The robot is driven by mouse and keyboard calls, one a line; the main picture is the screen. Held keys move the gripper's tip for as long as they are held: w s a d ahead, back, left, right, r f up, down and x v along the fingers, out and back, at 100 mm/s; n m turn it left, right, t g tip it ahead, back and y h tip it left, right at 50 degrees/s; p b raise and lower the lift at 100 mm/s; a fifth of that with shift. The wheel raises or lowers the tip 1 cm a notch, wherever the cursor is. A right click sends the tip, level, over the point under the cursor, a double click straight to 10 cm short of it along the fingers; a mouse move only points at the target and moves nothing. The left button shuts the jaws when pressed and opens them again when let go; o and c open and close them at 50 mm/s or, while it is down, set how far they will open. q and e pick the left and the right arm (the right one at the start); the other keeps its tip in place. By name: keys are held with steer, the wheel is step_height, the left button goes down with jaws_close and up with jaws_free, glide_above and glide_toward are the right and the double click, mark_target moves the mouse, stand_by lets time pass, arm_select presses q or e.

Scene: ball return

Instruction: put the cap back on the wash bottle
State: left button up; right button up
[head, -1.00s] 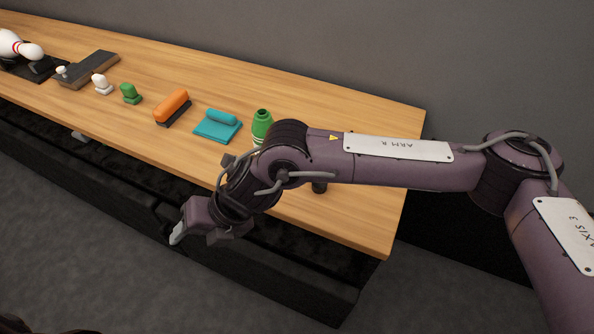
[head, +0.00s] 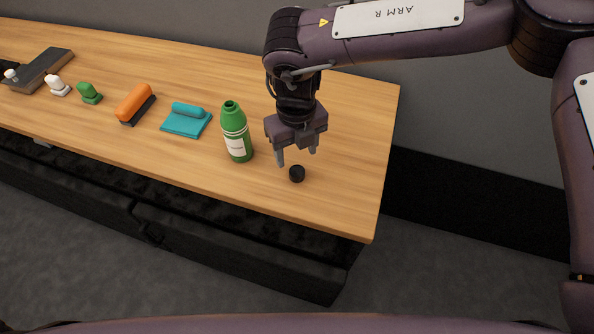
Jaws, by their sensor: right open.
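The green wash bottle (head: 235,133) with a white label stands upright on the wooden table, with its top uncapped. A small black cap (head: 297,174) lies on the table to the right of the bottle, near the front edge. My right gripper (head: 297,158) points down with its fingers apart and empty. It is just above and behind the cap in the picture, to the right of the bottle. I cannot tell its exact height over the table. My left gripper is not in view.
Left of the bottle on the table (head: 345,150) are a teal cloth with a roll (head: 187,120), an orange brush (head: 135,103), a green piece (head: 89,93), a white piece (head: 57,85) and a dark grey board (head: 40,71). The table's right end is clear.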

mark_target(297, 171)
steer(key=shift+f, duration=0.95)
steer(key=shift+f+p, duration=0.25)
steer(key=shift+p, duration=0.15)
step_height(297, 171, down, 4)
steer(key=shift+d+r+p, duration=0.1)
steer(key=shift+r+p, duration=0.05)
steer(key=shift+p, duration=0.55)
steer(key=shift+w+f, duration=0.1)
steer(key=shift+f, duration=0.4)
steer(key=c, duration=1.1)
